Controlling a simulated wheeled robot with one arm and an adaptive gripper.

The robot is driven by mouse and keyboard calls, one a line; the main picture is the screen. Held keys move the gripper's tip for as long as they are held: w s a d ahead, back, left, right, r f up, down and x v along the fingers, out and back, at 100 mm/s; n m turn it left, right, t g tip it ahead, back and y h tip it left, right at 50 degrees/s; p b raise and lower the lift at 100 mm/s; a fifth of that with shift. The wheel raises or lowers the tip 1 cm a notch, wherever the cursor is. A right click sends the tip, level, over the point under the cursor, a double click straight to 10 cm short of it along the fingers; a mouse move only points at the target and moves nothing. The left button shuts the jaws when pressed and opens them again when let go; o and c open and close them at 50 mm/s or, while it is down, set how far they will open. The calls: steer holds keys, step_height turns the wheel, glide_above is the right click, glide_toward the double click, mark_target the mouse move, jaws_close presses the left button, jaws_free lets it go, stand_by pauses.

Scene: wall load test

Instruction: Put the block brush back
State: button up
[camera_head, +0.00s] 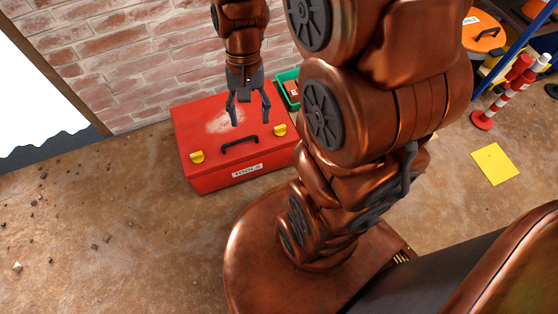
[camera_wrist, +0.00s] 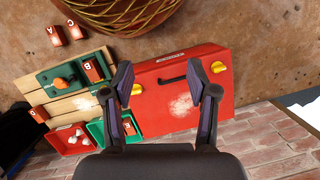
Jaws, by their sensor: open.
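My gripper (camera_head: 248,108) is open and empty above the red toolbox (camera_head: 205,172), whose lid is shut. In the wrist view my gripper's fingers (camera_wrist: 167,90) are spread, with the toolbox (camera_wrist: 160,105) behind and between them. A pale dusty patch (camera_head: 225,122) marks the toolbox lid near the fingers. I cannot identify the block brush for certain. A dark green tray (camera_wrist: 48,78) in the wrist view holds an orange-brown knobbed item (camera_wrist: 62,82) and a block marked B (camera_wrist: 93,70). A second green tray (camera_wrist: 97,133) holds another lettered block (camera_wrist: 129,127).
Blocks marked A (camera_wrist: 54,36) and C (camera_wrist: 76,30) stand on the floor. A wooden pallet (camera_wrist: 60,100) lies under the dark tray, near a red tray (camera_wrist: 62,148) of pale pieces. A brick wall (camera_head: 120,60) is close behind; floor at left has scattered rubble.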

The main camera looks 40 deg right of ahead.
steer(key=s+a+r+n, duration=0.1)
steer(key=s+a+n, duration=0.1)
steer(key=s, duration=0.5)
steer(key=s+a+r+n+g+h, duration=0.1)
steer(key=s+n, duration=0.3)
steer(key=s, duration=0.4)
steer(key=shift+a+r+n+h, duration=0.3)
steer(key=shift+a+r, duration=0.1)
steer(key=shift+r, duration=0.25)
steer(key=shift+s, duration=0.1)
